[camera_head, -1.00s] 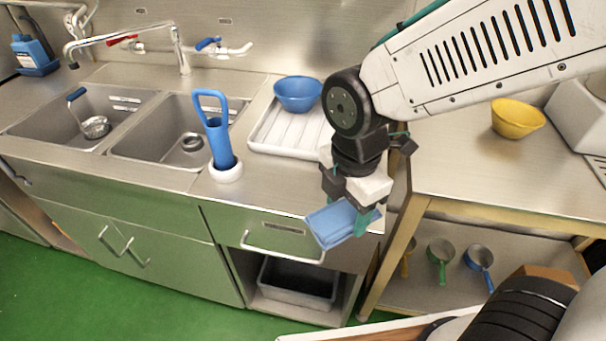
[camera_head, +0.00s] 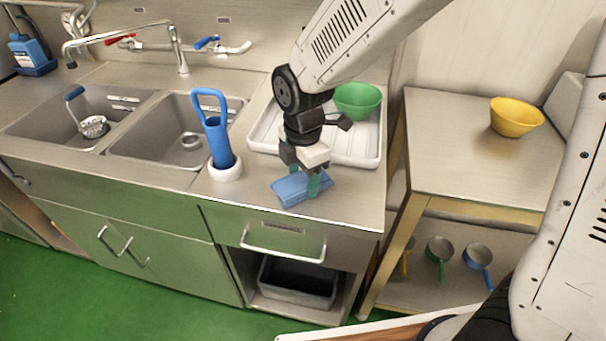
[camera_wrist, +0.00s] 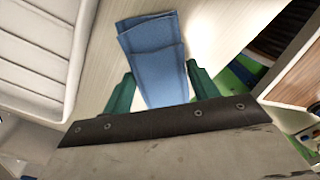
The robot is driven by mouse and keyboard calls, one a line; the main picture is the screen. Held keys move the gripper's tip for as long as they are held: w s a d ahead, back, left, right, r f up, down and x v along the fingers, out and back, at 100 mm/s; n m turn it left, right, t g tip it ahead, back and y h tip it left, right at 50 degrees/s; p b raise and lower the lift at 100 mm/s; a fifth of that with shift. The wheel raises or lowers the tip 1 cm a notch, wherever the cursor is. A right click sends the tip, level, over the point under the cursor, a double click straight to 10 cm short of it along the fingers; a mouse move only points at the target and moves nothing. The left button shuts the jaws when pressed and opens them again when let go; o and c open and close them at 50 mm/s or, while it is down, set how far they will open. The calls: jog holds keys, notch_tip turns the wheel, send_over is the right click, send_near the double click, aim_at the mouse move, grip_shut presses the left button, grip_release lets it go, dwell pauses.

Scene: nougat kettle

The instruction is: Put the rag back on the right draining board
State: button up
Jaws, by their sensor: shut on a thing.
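The folded blue rag (camera_head: 300,188) is between the green fingers of my gripper (camera_head: 303,180), which is shut on it. In the wrist view the rag (camera_wrist: 155,45) sticks out past the fingertips (camera_wrist: 160,78). The right draining board (camera_head: 250,205) is the bare steel top to the right of the sinks. The rag is over its front part, in front of the white tray; I cannot tell whether it touches the steel.
The white ribbed tray (camera_head: 368,150) holds a green bowl (camera_head: 357,101) behind my arm. A blue-handled tool stands in a white holder (camera_head: 226,171) to the left of the rag. A steel table (camera_head: 455,150) with a yellow bowl (camera_head: 516,118) stands to the right, across a gap.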

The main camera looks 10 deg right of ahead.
jog(key=shift+f, duration=0.15)
jog(key=o, duration=0.9)
jog(key=shift+o, duration=0.2)
